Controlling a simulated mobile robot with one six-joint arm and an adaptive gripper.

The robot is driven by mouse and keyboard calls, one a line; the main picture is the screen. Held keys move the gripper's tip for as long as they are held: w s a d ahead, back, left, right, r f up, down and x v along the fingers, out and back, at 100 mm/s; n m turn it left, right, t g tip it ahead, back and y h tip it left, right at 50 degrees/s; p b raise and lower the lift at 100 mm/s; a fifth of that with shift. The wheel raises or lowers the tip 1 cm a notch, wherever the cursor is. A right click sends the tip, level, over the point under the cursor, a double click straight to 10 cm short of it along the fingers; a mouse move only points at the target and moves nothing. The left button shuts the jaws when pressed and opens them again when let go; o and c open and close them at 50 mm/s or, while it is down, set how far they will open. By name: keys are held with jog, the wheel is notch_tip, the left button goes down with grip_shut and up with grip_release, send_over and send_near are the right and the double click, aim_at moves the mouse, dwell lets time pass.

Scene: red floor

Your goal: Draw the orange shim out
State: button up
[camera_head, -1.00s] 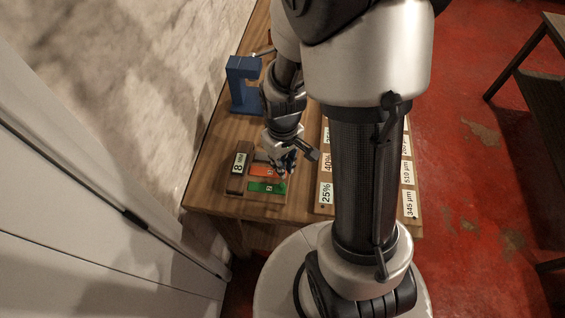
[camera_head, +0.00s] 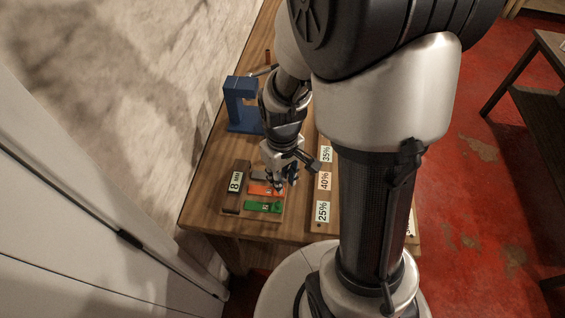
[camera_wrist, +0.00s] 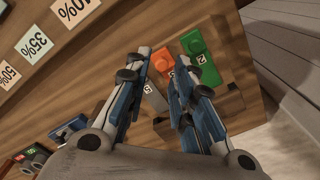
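The orange shim (camera_head: 261,190) lies in a wooden holder on the bench, between a grey shim (camera_head: 260,173) and a green shim (camera_head: 263,207). My gripper (camera_head: 280,184) is low over the right end of the orange shim and hides part of it. In the wrist view, the orange shim's raised end (camera_wrist: 164,61) shows between my two fingertips, with the green shim (camera_wrist: 201,60) to its right and the grey shim (camera_wrist: 154,97) partly behind the fingers. The fingers stand apart, with gaps visible beside the orange end. I cannot tell whether either finger touches it.
A dark block with an "8" label (camera_head: 235,182) stands at the holder's left. A blue stand (camera_head: 241,103) is farther back. A board with percent labels (camera_head: 322,233) lies right of the holder. The wall is close on the left.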

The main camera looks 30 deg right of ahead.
notch_tip(320, 180, up, 9)
dwell(0.3)
